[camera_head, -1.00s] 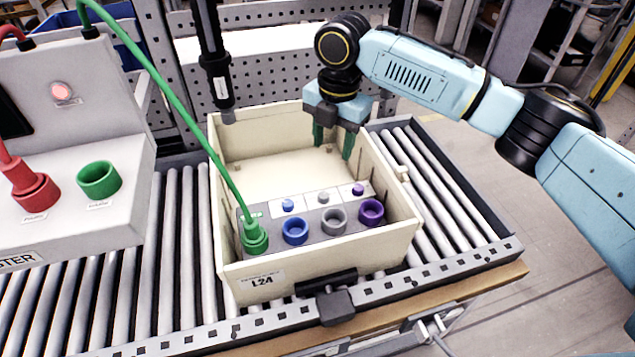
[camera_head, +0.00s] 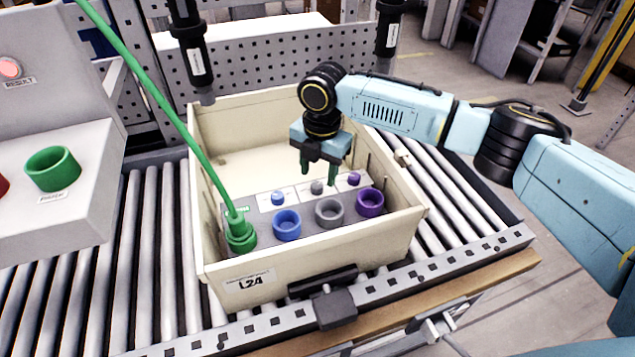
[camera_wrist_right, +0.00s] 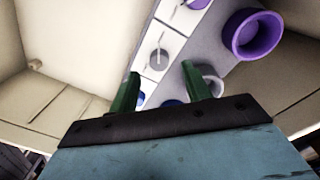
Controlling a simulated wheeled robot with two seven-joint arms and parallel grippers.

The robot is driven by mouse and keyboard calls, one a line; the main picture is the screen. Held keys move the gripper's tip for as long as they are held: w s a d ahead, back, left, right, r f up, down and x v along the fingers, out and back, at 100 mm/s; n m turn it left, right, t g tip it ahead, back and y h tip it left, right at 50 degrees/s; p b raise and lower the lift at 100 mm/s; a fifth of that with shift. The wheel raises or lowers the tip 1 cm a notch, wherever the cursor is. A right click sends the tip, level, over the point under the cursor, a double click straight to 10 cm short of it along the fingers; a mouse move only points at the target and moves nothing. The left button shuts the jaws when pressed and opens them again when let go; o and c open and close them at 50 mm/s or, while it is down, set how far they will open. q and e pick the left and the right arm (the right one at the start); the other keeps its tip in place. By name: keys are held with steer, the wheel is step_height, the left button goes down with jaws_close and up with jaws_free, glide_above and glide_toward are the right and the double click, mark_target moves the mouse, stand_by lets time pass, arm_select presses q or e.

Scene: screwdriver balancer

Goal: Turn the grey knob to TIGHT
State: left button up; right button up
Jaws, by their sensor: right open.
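The small grey knob (camera_head: 316,187) is on a white plate of the panel inside the cream crate (camera_head: 204,240). It lies between a blue knob (camera_head: 278,197) and a purple knob (camera_head: 354,178). In the right wrist view the grey knob (camera_wrist_right: 158,60) shows with a line across it; its lettering is too small to read. My right gripper (camera_head: 318,173) is open and empty, with green fingers pointing down close above the grey knob. In the right wrist view its fingertips (camera_wrist_right: 162,76) frame the knob area, apart from it. My left gripper is not in view.
Blue (camera_head: 286,224), grey (camera_head: 329,212) and purple (camera_head: 369,202) sockets line the panel's front, beside a green plug (camera_head: 240,234) with a cable. Crate walls surround the panel. Black hanging tools (camera_head: 192,50) are behind. A grey console (camera_head: 75,195) stands at left.

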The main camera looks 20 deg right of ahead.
mark_target(317, 185)
step_height(317, 185, down, 3)
steer(key=shift+a+r, duration=0.1)
steer(key=shift+r, duration=0.1)
steer(key=shift+w+f, duration=0.1)
steer(key=shift+f, duration=0.35)
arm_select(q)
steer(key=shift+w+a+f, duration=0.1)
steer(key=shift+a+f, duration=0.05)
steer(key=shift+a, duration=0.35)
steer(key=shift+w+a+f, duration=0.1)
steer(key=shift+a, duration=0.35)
